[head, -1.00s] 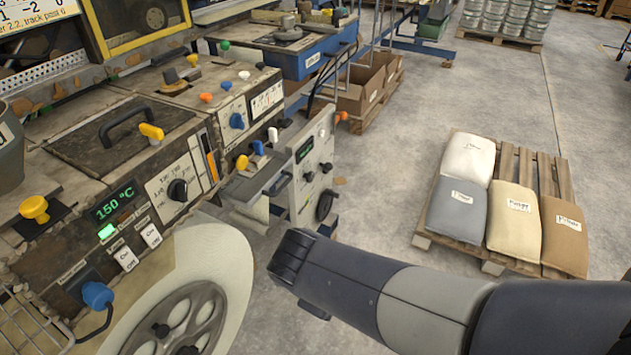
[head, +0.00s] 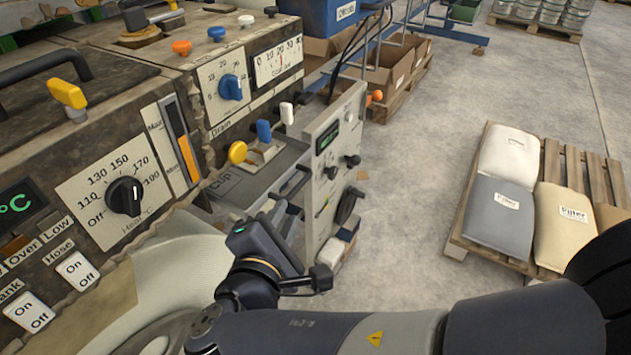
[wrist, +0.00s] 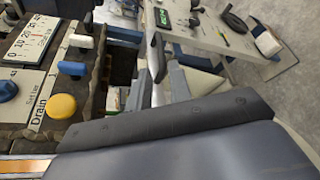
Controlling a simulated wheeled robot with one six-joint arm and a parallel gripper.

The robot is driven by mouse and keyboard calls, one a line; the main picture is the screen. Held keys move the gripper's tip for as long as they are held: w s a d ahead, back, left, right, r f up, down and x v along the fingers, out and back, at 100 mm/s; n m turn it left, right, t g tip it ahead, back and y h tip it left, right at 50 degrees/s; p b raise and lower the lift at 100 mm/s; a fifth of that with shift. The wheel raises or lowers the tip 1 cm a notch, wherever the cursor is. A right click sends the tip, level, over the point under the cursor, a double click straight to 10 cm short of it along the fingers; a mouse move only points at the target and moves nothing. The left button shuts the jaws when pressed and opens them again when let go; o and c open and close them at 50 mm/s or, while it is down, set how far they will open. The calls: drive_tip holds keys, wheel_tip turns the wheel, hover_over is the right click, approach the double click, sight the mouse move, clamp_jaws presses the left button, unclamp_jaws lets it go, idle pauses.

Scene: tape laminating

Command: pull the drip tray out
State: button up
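The drip tray (head: 232,183) is a grey, shallow tray below the drain levers, with "CUP" lettered beside it. Its dark bar handle (head: 290,180) faces the aisle. The handle (wrist: 157,57) shows end-on in the wrist view. My gripper (head: 280,207) is just below and in front of the handle in the head view. In the wrist view, two blue-grey fingers of my gripper (wrist: 158,80) stand apart, with the handle beyond and between them. I see no grip on it. My gripper's dark body hides the lower part of the wrist view.
Yellow (head: 238,152), blue (head: 264,131) and white (head: 287,113) levers stand close above the tray. A control panel with a display (head: 335,160) stands just to the right. A pallet of sacks (head: 510,190) lies farther right, with clear floor between.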

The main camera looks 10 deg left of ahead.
sight(298, 189)
drive_tip(key=b+x, duration=0.2)
drive_tip(key=x, duration=0.8)
drive_tip(key=shift+w+f, duration=0.1)
drive_tip(key=shift+w, duration=0.15)
drive_tip(key=shift+c, duration=0.3)
clamp_jaws()
